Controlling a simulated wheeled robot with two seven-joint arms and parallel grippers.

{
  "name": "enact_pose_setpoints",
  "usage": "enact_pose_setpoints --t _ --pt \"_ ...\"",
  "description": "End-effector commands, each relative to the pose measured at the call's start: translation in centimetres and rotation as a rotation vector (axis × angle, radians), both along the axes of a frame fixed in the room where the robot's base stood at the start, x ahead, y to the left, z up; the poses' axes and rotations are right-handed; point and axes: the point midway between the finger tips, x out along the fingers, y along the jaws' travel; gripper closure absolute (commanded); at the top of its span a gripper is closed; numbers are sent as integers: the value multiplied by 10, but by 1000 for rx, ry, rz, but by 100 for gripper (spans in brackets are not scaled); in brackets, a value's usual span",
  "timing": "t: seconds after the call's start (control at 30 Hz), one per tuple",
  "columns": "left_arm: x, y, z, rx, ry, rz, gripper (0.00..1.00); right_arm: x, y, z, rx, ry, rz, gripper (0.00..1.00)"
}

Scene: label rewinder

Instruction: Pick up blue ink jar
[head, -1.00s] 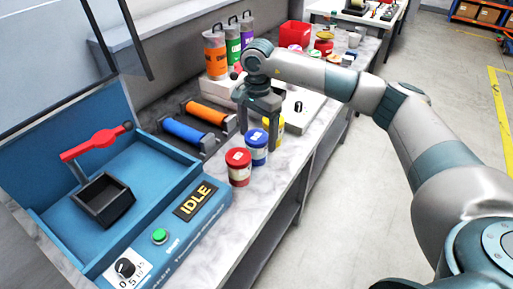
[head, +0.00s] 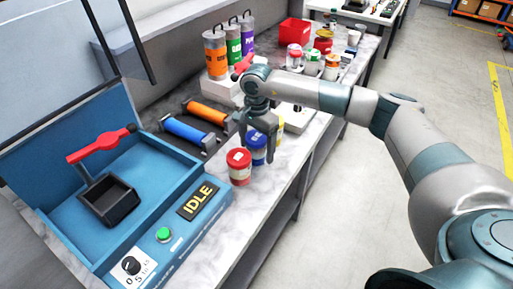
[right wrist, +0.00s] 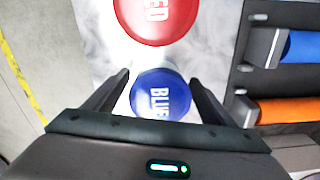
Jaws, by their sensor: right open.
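The blue ink jar (head: 257,142) stands on the marble counter between the red jar and a yellow jar, partly hidden by my right gripper in the head view. In the right wrist view its blue lid (right wrist: 160,95), lettered BLUE, lies between the two fingers. My right gripper (head: 257,155) is open and points down, its fingers on either side of the blue jar. I cannot tell whether they touch it. The red jar (head: 239,166) stands close by; its lid also shows in the right wrist view (right wrist: 155,18). My left gripper is not in view.
The yellow jar (head: 276,128) stands just behind the blue one. Blue (head: 188,133) and orange (head: 208,112) rollers lie to the left. A blue machine marked IDLE (head: 160,215) fills the near left. The counter's front edge is close on the right.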

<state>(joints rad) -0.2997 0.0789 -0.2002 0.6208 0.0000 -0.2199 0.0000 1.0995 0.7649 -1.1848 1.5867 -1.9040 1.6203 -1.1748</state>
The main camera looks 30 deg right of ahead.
Motion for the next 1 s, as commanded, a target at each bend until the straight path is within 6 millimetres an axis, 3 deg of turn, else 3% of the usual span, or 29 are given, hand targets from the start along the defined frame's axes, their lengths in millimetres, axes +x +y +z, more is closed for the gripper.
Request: enact_pose_setpoints --t 0.07,0.3,0.73,1.0 --pt "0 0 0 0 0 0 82 0 0 0 0 0 0 23" --pt "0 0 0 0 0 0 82 0 0 0 0 0 0 78" --pt "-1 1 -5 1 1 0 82 1 0 7 1 -3 0 79" --pt "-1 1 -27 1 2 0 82 1 0 39 0 -6 0 79"
